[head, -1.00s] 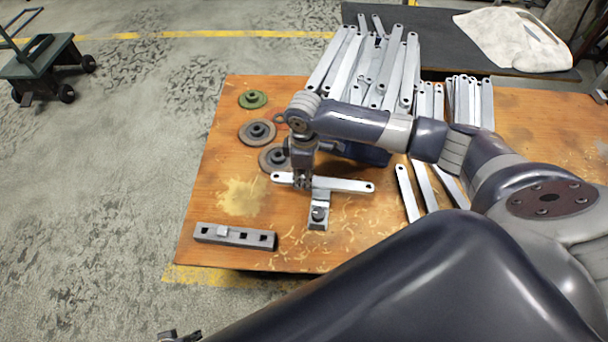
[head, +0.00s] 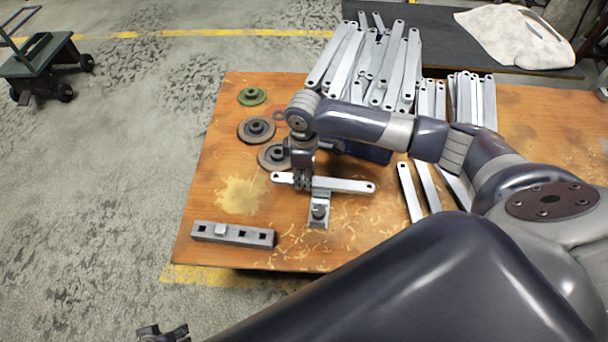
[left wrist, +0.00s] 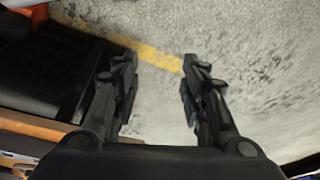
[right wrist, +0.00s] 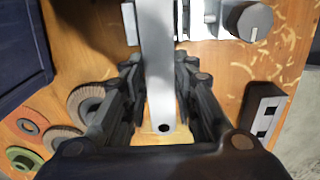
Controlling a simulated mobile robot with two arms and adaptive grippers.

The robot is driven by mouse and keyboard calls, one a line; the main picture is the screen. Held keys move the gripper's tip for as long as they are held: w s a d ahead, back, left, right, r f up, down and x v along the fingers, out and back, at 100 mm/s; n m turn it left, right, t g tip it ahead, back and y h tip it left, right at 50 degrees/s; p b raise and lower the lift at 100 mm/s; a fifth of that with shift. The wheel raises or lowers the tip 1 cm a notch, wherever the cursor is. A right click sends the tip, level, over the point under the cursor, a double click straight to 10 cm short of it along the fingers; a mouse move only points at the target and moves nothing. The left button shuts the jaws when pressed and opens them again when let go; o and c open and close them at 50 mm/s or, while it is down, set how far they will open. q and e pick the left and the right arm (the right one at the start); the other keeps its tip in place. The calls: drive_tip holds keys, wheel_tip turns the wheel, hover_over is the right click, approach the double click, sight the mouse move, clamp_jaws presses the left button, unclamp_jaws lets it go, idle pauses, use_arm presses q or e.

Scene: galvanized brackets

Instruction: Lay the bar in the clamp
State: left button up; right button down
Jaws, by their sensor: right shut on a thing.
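The bar (head: 345,185) is a flat silver strip with a hole at each end, lying about level across the table's near part. My right gripper (head: 303,186) points down and is shut on it left of its middle; the right wrist view shows the bar (right wrist: 158,75) between the fingers (right wrist: 160,98). The clamp (head: 318,222), a small metal piece with a dark knob, is just in front of the bar; it also shows in the right wrist view (right wrist: 205,16). I cannot tell whether the bar rests in it. My left gripper (left wrist: 158,75) is open and empty above the floor.
A grey block with square holes (head: 210,231) lies at the table's front left. Round discs (head: 256,130) lie behind my right gripper. Many bars (head: 345,65) are piled at the back, with a few loose ones (head: 408,190) to the right. Shavings litter the wooden table (head: 215,180).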

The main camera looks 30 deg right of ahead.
drive_tip(key=shift+f+b, duration=0.3)
drive_tip(key=shift+b, duration=0.1)
use_arm(q)
drive_tip(key=v, duration=0.6)
drive_tip(key=shift+w+r+b, duration=0.2)
drive_tip(key=shift+b, duration=0.25)
use_arm(e)
drive_tip(key=shift+f, duration=1.4)
use_arm(q)
drive_tip(key=shift+a+r, duration=0.1)
use_arm(e)
drive_tip(key=c, duration=1.2)
unclamp_jaws()
wheel_tip(320, 180, up, 12)
drive_tip(key=shift+a, duration=0.1)
